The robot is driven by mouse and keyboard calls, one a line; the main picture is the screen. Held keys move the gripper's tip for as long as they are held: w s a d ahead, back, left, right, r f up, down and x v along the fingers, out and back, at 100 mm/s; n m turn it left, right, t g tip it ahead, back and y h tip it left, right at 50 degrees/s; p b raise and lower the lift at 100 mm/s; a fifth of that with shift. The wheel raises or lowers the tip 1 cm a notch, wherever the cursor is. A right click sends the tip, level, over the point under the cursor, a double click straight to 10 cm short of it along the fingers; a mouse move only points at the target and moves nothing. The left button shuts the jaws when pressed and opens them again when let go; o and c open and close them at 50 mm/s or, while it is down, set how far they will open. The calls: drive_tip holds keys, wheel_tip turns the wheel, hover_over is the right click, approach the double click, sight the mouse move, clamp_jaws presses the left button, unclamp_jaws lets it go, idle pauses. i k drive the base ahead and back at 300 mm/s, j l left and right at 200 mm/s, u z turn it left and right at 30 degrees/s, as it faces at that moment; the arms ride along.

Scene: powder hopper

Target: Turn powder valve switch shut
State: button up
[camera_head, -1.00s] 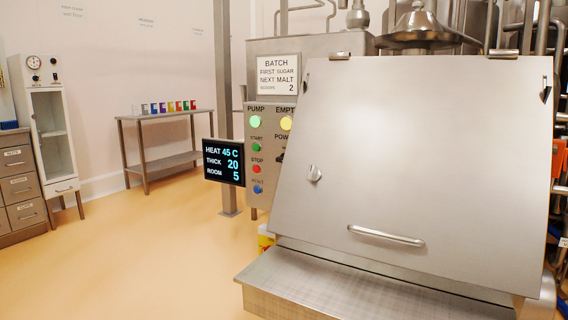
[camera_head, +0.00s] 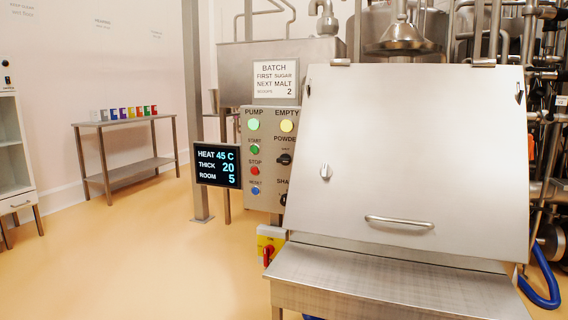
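The grey control panel (camera_head: 268,205) stands left of the steel hopper. On its right side, under a partly covered label reading "POWDE", is a black rotary switch (camera_head: 284,159). Small lettering sits above the switch, too small to read surely. The switch's exact setting is hard to tell. A second dark knob (camera_head: 283,199) below it, under a label starting "SHA", is partly hidden by the hopper lid. My gripper is not in view.
The closed hopper lid (camera_head: 400,150) with a bar handle (camera_head: 399,222) slants beside the panel. A steel ledge (camera_head: 390,278) juts out in front. A display (camera_head: 217,166) sticks out left. A red-and-yellow switch (camera_head: 270,245) hangs below. Floor at left is clear.

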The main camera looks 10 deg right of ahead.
sight(285, 159)
drive_tip(key=i+j+z, duration=0.15)
drive_tip(key=j, duration=0.15)
drive_tip(key=i+j+z, duration=0.15)
drive_tip(key=j, duration=0.2)
drive_tip(key=i+j+z, duration=0.15)
drive_tip(key=j, duration=0.15)
drive_tip(key=j+z, duration=0.15)
drive_tip(key=j, duration=0.2)
